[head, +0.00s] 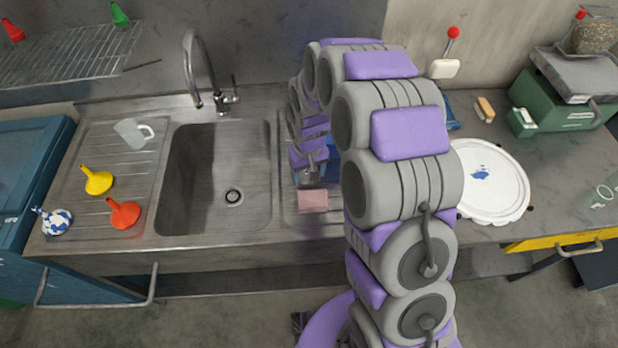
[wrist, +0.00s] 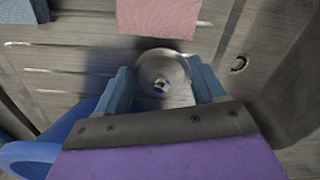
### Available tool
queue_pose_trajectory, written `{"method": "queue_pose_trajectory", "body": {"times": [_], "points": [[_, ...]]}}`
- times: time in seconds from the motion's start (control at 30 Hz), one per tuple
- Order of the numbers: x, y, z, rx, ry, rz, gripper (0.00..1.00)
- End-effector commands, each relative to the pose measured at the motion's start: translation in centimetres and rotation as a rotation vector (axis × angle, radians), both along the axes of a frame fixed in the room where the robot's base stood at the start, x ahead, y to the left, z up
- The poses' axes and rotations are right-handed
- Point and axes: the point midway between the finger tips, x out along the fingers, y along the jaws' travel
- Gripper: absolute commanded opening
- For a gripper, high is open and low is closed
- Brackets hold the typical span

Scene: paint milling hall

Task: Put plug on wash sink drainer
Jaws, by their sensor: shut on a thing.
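The plug (wrist: 162,72) is a round, grey metal disc with a small centre hole, seen in the wrist view. My gripper (wrist: 160,92) is shut on it, with one blue-grey finger on each side. In the head view my gripper (head: 309,176) hangs over the ribbed steel drainer just right of the sink basin, and the plug cannot be made out clearly there. The sink basin (head: 200,170) is empty, with a round drain (head: 233,197) in its floor. Another ribbed drainer (head: 88,150) lies left of the basin.
A pink sponge (head: 313,201) lies close by my gripper, with a blue object (wrist: 45,150) beside it. A tap (head: 195,70) stands behind the basin. A clear jug (head: 132,133), yellow funnel (head: 97,181) and red funnel (head: 124,214) occupy the left drainer. A white lid (head: 490,185) lies right.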

Motion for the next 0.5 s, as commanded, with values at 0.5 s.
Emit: {"method": "queue_pose_trajectory", "body": {"times": [0.5], "points": [[0.3, -0.6, -3.5, 0.006, 0.000, -0.001, 0.39]]}}
